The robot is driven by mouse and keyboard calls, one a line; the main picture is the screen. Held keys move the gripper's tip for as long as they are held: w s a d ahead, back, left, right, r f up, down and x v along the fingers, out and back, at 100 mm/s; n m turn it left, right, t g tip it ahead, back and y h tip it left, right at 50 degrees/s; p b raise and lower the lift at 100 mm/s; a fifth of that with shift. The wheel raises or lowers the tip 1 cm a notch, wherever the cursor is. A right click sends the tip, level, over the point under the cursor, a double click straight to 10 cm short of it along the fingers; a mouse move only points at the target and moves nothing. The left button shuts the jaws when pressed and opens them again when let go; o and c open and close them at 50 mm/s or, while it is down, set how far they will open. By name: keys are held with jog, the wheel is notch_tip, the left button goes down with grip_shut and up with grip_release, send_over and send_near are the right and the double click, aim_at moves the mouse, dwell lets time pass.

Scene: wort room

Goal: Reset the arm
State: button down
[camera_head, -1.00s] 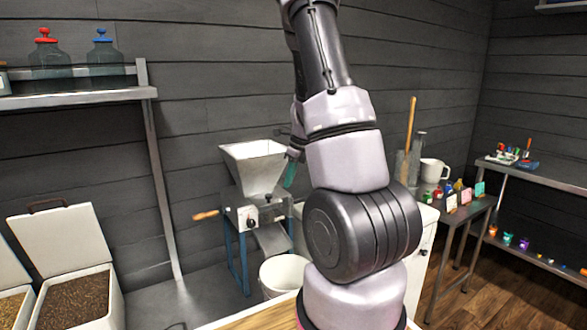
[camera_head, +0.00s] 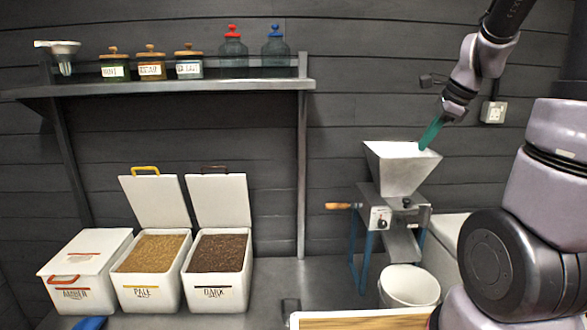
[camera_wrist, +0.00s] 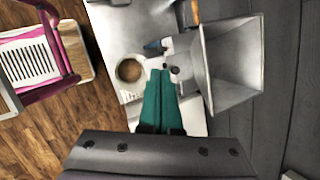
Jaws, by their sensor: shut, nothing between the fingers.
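My gripper (camera_head: 432,133) has green fingers and is raised in the air at the right of the head view. It is near the upper rim of the mill's hopper, with its fingers pointing down and to the left. In the wrist view my gripper (camera_wrist: 161,72) shows its two green fingers together with nothing between them. The arm reaches in from the right side of the head view, bent at the elbow. The grain mill (camera_head: 400,215) has a grey hopper (camera_head: 402,178), which lies to the right of the fingers in the wrist view (camera_wrist: 236,90).
A white bucket (camera_head: 408,297) stands under the mill's chute; contents show in the wrist view (camera_wrist: 130,70). Grain bins labelled pale (camera_head: 150,298) and dark (camera_head: 213,293) stand open; the amber bin (camera_head: 85,250) is closed. A wall shelf (camera_head: 170,88) holds jars.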

jog(key=s+a+r+n+t, duration=0.1)
jog(key=s+a+r+n, duration=0.3)
jog(key=s+n, duration=0.4)
jog(key=s+a+r+n+t+h, duration=0.1)
jog(key=s+a+r+n, duration=0.4)
jog(key=s+n, duration=0.3)
jog(key=shift+a+r+n+t, duration=0.3)
jog(key=shift+r, duration=0.2)
